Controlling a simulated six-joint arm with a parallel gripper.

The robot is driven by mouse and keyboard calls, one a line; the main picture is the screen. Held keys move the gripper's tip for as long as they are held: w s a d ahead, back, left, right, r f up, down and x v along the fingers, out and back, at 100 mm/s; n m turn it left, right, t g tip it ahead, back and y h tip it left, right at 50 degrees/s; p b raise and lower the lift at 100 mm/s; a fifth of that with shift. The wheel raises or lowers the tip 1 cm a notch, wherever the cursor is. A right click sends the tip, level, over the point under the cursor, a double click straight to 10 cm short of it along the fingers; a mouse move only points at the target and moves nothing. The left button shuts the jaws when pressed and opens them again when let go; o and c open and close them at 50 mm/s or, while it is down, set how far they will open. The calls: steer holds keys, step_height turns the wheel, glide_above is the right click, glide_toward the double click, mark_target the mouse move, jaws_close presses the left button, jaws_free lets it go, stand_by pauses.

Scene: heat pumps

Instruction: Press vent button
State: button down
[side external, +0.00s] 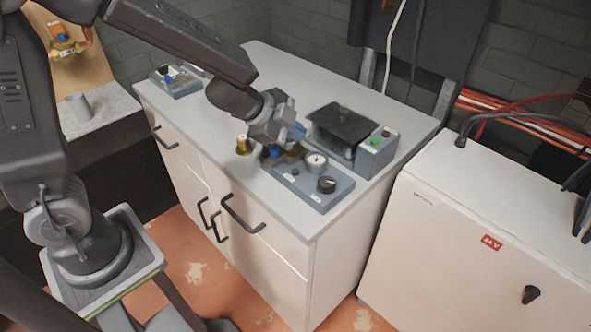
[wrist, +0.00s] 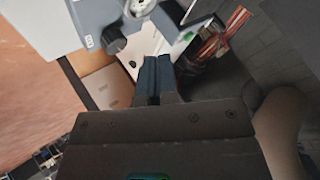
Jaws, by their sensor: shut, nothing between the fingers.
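A grey-blue panel (side external: 313,188) on the white cabinet top carries a dial gauge (side external: 315,161), a black knob (side external: 326,185) and a small dark button (side external: 295,172). A grey-blue box (side external: 374,156) to its right has a green button (side external: 376,142) and a dark button. The labels are too small to read, so I cannot tell which button is the vent. My gripper (side external: 298,131) is shut and empty, above the panel's far left part. In the wrist view, its blue fingers (wrist: 157,58) are together, with the knob (wrist: 116,43) up and left of them.
A black-lidded unit (side external: 343,125) stands behind the panel, close to my gripper. A brass-coloured fitting (side external: 243,145) is left of the panel. A smaller panel (side external: 178,84) sits at the back left. A white electrical cabinet (side external: 460,230) stands at the right. The middle worktop is clear.

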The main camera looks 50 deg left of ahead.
steer(key=shift+f, duration=3.75)
steer(key=shift+f, duration=0.15)
steer(key=shift+f, duration=0.25)
steer(key=shift+f, duration=0.35)
steer(key=shift+r, duration=0.75)
steer(key=shift+r, duration=2.55)
